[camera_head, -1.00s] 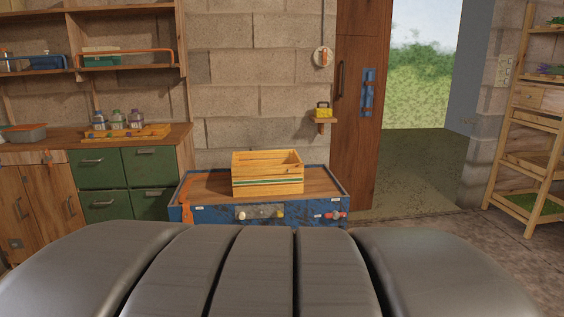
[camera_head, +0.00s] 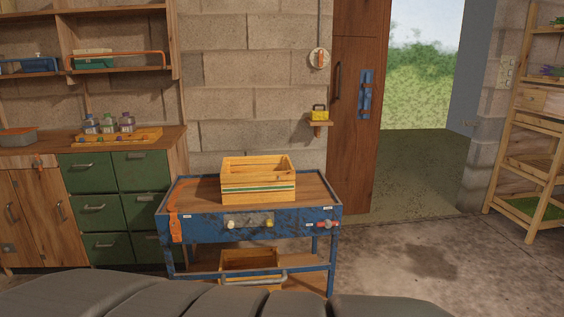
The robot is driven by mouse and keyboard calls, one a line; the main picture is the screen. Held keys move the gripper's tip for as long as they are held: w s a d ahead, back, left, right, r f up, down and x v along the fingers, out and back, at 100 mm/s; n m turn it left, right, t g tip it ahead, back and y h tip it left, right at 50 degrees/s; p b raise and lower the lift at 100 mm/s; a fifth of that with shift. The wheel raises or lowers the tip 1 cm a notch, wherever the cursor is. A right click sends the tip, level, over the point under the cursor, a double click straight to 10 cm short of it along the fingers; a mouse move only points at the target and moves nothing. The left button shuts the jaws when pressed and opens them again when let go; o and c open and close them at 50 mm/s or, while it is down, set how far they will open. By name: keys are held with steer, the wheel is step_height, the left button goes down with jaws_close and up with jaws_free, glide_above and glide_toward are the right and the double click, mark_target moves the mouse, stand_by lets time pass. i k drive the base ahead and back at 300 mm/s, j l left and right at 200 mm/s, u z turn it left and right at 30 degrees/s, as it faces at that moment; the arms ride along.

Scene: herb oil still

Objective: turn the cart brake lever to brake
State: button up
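The blue cart (camera_head: 204,229) stands against the block wall, its wooden top framed in worn blue metal. A red-and-grey handle (camera_head: 328,224) sits at the right end of its front panel, lying roughly level, with small white labels beside it. An orange strap-like part (camera_head: 176,229) hangs down the front at the left end. A plate with two pale knobs (camera_head: 249,220) is in the middle of the panel. I cannot read the labels, so which part is the brake lever is unclear. My gripper is not in view; a grey part of my own body fills the bottom edge.
A slatted wooden crate (camera_head: 258,187) stands on the cart top, and another crate (camera_head: 248,260) is on its lower shelf. Green drawers (camera_head: 117,197) stand close on the left. Floor (camera_head: 420,255) is open to the right, up to a wooden rack (camera_head: 520,165).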

mark_target(327, 223)
steer(key=i+j, duration=0.15)
steer(key=i, duration=0.25)
steer(key=i+j, duration=0.15)
steer(key=i, duration=0.2)
steer(key=i+j+u, duration=0.1)
steer(key=i, duration=0.3)
steer(key=j, duration=0.1)
